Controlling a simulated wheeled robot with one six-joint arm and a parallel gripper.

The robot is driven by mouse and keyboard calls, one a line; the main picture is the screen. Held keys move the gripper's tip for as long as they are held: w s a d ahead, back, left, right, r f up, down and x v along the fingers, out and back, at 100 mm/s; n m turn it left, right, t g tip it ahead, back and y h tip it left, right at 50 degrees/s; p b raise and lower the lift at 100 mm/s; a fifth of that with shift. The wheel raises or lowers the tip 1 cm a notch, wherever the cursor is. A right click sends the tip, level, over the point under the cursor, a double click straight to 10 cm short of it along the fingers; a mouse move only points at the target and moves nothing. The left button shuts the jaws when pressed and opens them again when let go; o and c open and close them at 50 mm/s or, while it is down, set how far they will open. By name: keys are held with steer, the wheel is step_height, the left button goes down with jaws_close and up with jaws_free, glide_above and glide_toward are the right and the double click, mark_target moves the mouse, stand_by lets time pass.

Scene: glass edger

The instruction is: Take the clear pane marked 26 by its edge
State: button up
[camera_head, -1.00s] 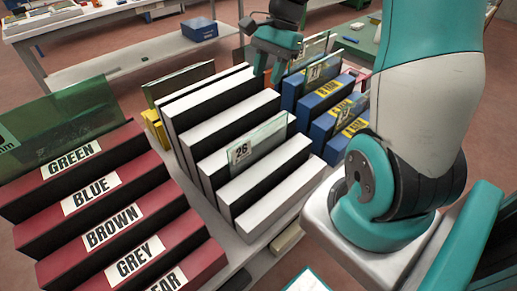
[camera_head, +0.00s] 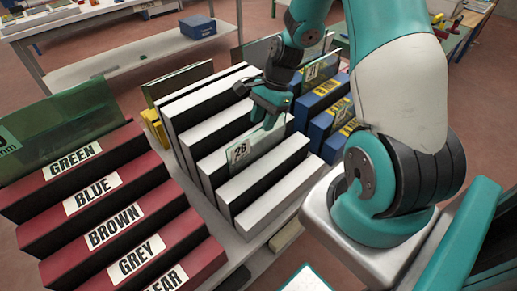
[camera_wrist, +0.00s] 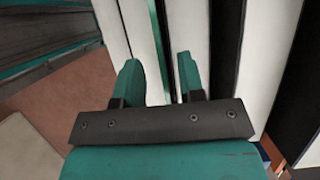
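The clear pane marked 26 (camera_head: 241,152) stands upright in a slot of the white stepped rack (camera_head: 262,198), its number label at the left end. My gripper (camera_head: 268,120) is over the right part of the pane's top edge, pointing down. In the wrist view my gripper (camera_wrist: 159,72) is open, with one teal finger on each side of a thin green line, which looks like the pane's edge (camera_wrist: 159,40). I see no finger touching it. The fingers partly hide the pane's right end in the head view.
A red rack (camera_head: 120,228) with colour labels stands at left, a green pane (camera_head: 65,130) in its back. A blue rack (camera_head: 322,125) with yellow labels and upright panes (camera_head: 322,70) stands right of the white rack. A table with a blue box (camera_head: 198,26) is behind.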

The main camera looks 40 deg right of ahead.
mark_target(259, 129)
steer(key=x, duration=0.4)
steer(key=shift+a+f+p, duration=0.1)
steer(key=shift+a+p, duration=0.05)
steer(key=shift+p, duration=0.25)
jaws_close()
steer(key=shift+w, duration=0.1)
